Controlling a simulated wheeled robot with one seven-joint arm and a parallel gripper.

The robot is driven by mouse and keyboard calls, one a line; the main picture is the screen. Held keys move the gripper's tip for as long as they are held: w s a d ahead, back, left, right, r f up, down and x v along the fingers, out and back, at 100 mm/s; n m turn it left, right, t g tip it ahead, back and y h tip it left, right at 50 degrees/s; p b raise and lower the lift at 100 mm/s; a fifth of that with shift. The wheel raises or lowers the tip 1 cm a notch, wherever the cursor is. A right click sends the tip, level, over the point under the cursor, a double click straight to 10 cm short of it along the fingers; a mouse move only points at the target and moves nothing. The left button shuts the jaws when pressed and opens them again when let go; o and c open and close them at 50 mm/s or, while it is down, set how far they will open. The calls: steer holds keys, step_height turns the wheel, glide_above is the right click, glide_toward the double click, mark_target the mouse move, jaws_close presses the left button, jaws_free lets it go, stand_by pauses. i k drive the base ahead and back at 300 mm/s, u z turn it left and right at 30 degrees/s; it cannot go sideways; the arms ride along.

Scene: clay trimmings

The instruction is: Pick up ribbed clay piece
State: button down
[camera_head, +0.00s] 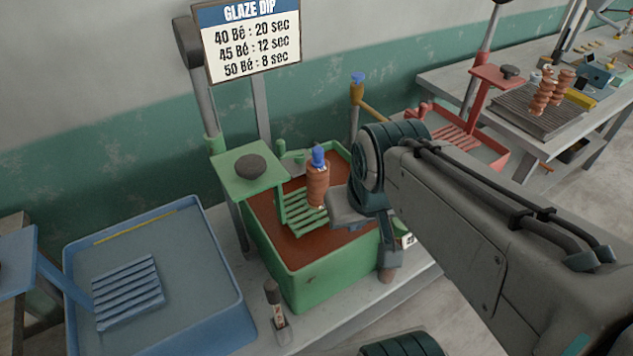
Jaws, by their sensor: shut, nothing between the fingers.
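A reddish-brown ribbed clay piece (317,187) with a blue top stands upright on a green slatted rack (297,214) in the green tub (325,285). Two more ribbed brown clay pieces (542,95) stand on a dark grooved board at the upper right; I cannot tell which piece is the task's. My gripper (388,275) points down at the right side of the green tub, right of and lower in the picture than the piece in it. It is shut and empty. My wrist hides part of the tub's right side, and the fingers show only small.
A blue tub (160,325) with a slatted rack stands at the left. A red tub (490,150) stands behind my arm. A glaze sign (250,40) hangs above the green tub. A small dark-handled tool (273,300) stands at the bench front.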

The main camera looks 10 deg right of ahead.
mark_target(318, 179)
steer(key=u, duration=0.05)
steer(key=k, duration=0.5)
steer(key=z, duration=1.6)
steer(key=i, duration=0.8)
steer(key=u, duration=2.15)
